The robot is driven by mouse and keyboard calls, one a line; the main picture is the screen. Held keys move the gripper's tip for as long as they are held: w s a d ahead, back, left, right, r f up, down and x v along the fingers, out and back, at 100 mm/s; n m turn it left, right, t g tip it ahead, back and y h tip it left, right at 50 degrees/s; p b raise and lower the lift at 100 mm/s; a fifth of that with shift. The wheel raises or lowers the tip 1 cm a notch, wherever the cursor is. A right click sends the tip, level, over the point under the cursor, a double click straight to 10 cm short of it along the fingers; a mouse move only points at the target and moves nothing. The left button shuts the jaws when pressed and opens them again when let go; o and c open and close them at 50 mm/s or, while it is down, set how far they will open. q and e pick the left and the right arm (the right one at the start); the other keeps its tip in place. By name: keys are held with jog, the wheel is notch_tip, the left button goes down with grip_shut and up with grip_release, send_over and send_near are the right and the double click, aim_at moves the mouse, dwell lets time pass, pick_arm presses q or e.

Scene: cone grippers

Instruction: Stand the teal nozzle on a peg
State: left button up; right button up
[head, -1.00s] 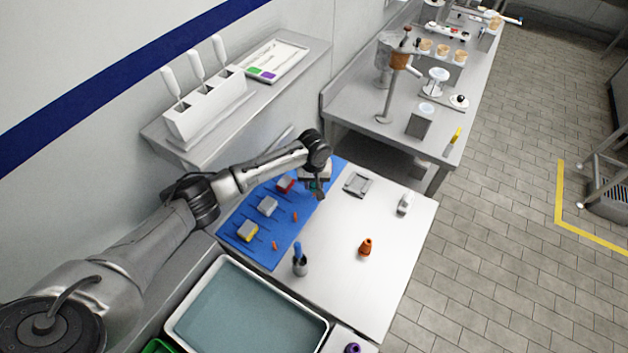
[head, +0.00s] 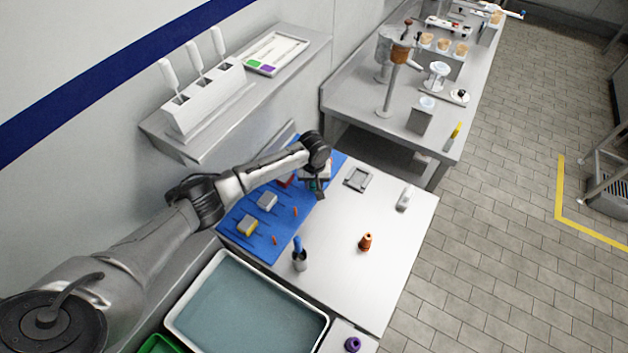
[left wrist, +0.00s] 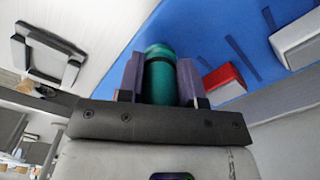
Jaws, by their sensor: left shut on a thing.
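My left gripper (head: 316,191) is shut on the teal nozzle and holds it over the right edge of the blue mat (head: 262,245). In the left wrist view the teal nozzle (left wrist: 160,76) sits between the two fingers, with a dark band around it. Its lower end is hidden by the gripper body. Thin dark lines show on the blue mat near the blocks; I cannot tell whether they are pegs or slots. My right gripper is not in view.
A red block (left wrist: 223,79), a grey block (head: 267,201) and a yellow-and-grey block (head: 247,227) sit on the mat. An orange nozzle (head: 365,242), a blue-handled tool in a cup (head: 299,262), a grey square frame (head: 358,178) and a white item (head: 404,199) stand on the white table.

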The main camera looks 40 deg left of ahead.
pick_arm(q)
jog(key=shift+f, duration=0.6)
jog(key=shift+f, duration=0.1)
dwell(0.4)
jog(key=o, duration=1)
notch_tip(320, 180, up, 14)
jog(key=shift+p, duration=0.45)
jog(key=shift+f, duration=0.1)
